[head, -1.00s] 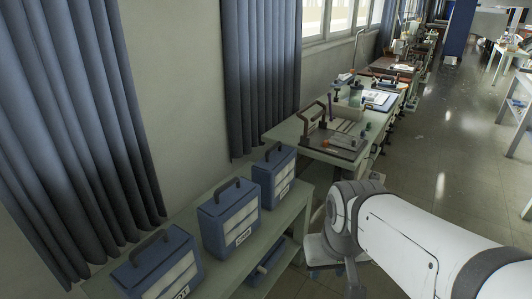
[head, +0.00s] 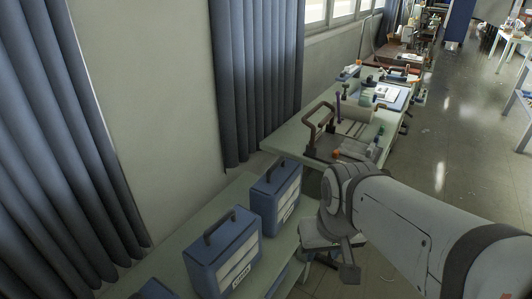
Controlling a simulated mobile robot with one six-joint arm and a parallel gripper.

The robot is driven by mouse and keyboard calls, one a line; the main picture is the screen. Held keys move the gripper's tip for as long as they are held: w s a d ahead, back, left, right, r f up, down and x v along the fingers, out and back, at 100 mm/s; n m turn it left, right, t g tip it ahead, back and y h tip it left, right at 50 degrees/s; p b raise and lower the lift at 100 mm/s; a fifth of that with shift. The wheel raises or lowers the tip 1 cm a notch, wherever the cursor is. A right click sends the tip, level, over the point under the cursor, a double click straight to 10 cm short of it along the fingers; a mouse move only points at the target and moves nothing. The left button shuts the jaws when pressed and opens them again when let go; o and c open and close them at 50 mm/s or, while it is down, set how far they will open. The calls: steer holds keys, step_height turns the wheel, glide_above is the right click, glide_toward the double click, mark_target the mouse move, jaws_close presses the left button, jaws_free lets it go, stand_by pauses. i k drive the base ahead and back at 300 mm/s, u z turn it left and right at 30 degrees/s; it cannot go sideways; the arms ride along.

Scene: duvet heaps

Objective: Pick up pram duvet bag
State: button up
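Blue box-shaped bags with dark top handles and pale front panels stand upright in a row on a pale green bench (head: 185,245). One blue bag (head: 222,250) stands in the middle and another blue bag (head: 276,198) is farther back. The top of a nearer blue bag (head: 152,290) is cut off by the bottom edge.
A second table (head: 285,140) behind the bags carries a brown-handled rack (head: 322,125) and other items. Dark blue curtains (head: 250,80) hang along the wall at left. Open floor (head: 440,150) lies to the right.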

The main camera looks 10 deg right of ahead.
mark_target(275, 195)
steer(key=u, duration=0.15)
steer(key=k, duration=1)
steer(key=z, duration=1.1)
steer(key=i, duration=1.9)
steer(key=u, duration=1.75)
steer(key=i, duration=0.25)
steer(key=z, duration=0.3)
